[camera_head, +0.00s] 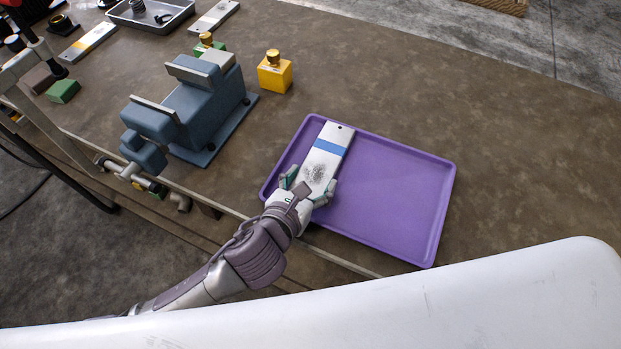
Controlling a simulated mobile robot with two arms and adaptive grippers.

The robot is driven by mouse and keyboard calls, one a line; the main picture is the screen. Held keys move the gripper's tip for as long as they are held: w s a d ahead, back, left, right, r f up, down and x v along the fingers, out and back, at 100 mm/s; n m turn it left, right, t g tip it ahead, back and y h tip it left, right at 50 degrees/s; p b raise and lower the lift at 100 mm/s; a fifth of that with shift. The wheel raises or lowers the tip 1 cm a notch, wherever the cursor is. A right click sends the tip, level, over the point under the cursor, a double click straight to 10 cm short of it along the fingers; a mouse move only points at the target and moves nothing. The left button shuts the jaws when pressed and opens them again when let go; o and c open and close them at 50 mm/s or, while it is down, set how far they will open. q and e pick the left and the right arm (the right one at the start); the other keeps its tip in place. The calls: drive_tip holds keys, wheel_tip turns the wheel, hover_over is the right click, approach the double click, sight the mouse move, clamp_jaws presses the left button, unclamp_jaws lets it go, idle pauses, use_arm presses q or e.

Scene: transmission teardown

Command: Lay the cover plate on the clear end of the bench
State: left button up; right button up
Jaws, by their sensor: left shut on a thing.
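A light metal plate (328,153) with a blue band, a small hole at its far end and a dark smudge looks like the cover plate. My left gripper (304,190) is shut on its near end. The plate is over the left part of a purple tray (400,210); I cannot tell whether it rests on the tray or is held just above it. The fingers hide the plate's near edge. My right gripper is not in view.
A blue vise (195,110) stands left of the tray, with a yellow block (275,72) behind it. Two similar plates, one yellow-banded (90,40) and one farther back (214,16), lie near a grey metal tray (150,24). The bench (510,150) right of the purple tray is bare.

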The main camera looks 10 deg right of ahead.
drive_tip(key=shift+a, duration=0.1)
use_arm(q)
drive_tip(key=o, duration=1.8)
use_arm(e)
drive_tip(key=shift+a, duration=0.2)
use_arm(q)
drive_tip(key=shift+f, duration=0.1)
drive_tip(key=shift+f, duration=0.1)
drive_tip(key=v, duration=0.7)
drive_tip(key=shift+s+a, duration=0.15)
drive_tip(key=shift+s, duration=0.05)
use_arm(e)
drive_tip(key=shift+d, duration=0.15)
